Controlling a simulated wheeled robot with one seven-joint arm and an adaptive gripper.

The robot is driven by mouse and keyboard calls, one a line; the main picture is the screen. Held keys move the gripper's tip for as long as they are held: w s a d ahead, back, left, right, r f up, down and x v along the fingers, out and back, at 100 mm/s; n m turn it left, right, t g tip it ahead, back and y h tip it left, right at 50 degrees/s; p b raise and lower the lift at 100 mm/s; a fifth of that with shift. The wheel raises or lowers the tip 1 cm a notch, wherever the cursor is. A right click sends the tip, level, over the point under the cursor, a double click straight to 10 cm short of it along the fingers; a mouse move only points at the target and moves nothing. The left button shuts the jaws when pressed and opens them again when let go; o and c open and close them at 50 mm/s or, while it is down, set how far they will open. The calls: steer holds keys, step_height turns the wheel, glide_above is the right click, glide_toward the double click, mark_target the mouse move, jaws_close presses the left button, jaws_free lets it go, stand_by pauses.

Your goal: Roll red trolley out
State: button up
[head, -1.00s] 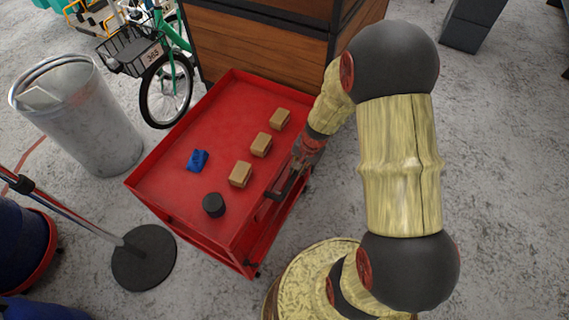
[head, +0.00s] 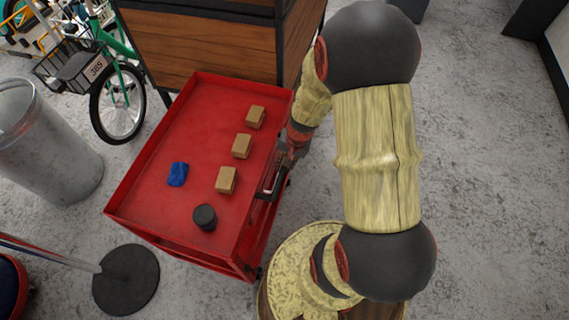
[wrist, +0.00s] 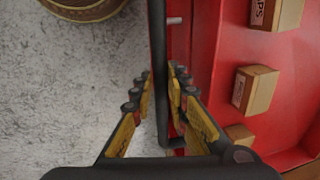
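The red trolley (head: 150,195) stands in front of me, with a flat red top tray and a lower level partly showing. Its black handle (head: 266,193) runs along the right side. In the wrist view the handle bar (wrist: 158,60) passes between the two fingers of my gripper (wrist: 160,78). The fingers lean in and their tips are close against both sides of the bar, so the gripper looks shut on it. In the head view my gripper (head: 286,160) is at the handle, partly hidden by my arm.
Several small items lie on the tray: cardboard boxes (head: 242,146), a blue object (head: 178,174) and a black cylinder (head: 204,217). A wooden cabinet (head: 205,45) stands behind, a green bike (head: 118,95) and metal bin (head: 45,145) left, a post base (head: 126,279) front left. Floor on the right is clear.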

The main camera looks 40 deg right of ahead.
steer(key=o, duration=0.4)
steer(key=shift+r, duration=0.1)
steer(key=shift+d+r, duration=0.1)
steer(key=shift+r, duration=0.15)
step_height(320, 180, up, 11)
steer(key=s+d, duration=0.1)
steer(key=s, duration=0.1)
steer(key=shift+d, duration=0.1)
stand_by(0.5)
